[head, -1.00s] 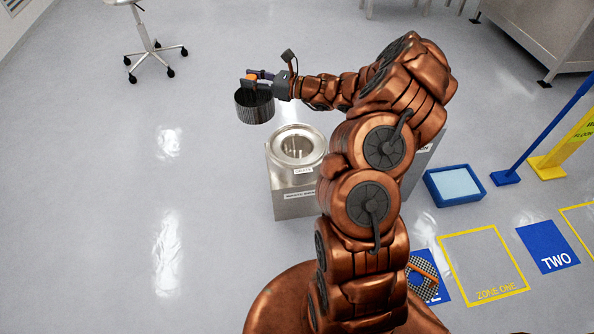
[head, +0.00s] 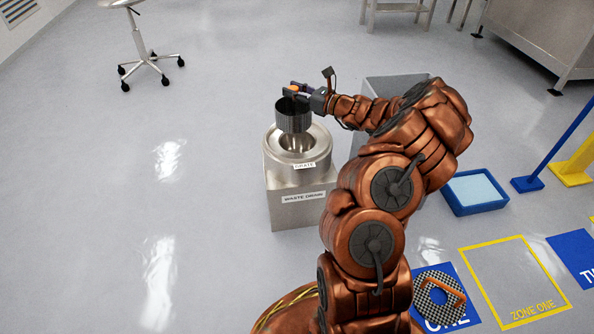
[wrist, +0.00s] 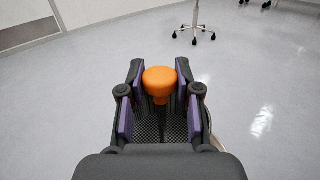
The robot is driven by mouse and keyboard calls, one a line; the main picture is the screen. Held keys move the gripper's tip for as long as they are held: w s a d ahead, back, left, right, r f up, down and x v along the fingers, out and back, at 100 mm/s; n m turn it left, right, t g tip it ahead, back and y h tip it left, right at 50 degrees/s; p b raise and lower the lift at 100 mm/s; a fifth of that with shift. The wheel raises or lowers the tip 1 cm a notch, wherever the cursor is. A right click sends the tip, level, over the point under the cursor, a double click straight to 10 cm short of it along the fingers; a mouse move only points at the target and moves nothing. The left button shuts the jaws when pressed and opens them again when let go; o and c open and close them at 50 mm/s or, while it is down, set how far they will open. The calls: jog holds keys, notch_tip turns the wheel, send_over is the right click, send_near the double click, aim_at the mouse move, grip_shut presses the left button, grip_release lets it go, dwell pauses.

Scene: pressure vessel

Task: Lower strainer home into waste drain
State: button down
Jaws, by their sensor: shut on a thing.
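The strainer (head: 293,117) is a dark mesh basket with an orange knob (wrist: 160,80) on top. My gripper (head: 292,90) is shut on the orange knob; in the wrist view the purple-padded fingers stand on either side of it. The strainer hangs roughly upright over the waste drain (head: 288,200), a steel block with a round collar and a round opening (head: 297,144). The strainer's lower edge appears just above or at the far part of the opening; I cannot tell whether it touches. The mesh shows below the fingers in the wrist view.
A blue tray with a pale pad (head: 474,191) stands on the floor at right. A grey bin (head: 385,88) is behind my arm. A checkered piece with an orange handle (head: 439,298) lies on a blue floor mark. Floor left of the drain is clear.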

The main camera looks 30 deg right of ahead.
aim_at(298, 122)
jog(key=shift+h, duration=0.3)
jog(key=f+b, duration=0.1)
jog(key=f, duration=0.2)
jog(key=d+f+b, duration=0.1)
jog(key=f+b, duration=0.1)
jog(key=f, duration=0.2)
jog(key=f+b, duration=0.2)
jog(key=f, duration=0.2)
jog(key=shift+s+d+f, duration=0.1)
jog(key=shift+d, duration=0.05)
jog(key=shift+f, duration=0.75)
jog(key=c, duration=0.8)
grip_release()
jog(key=shift+r, duration=0.15)
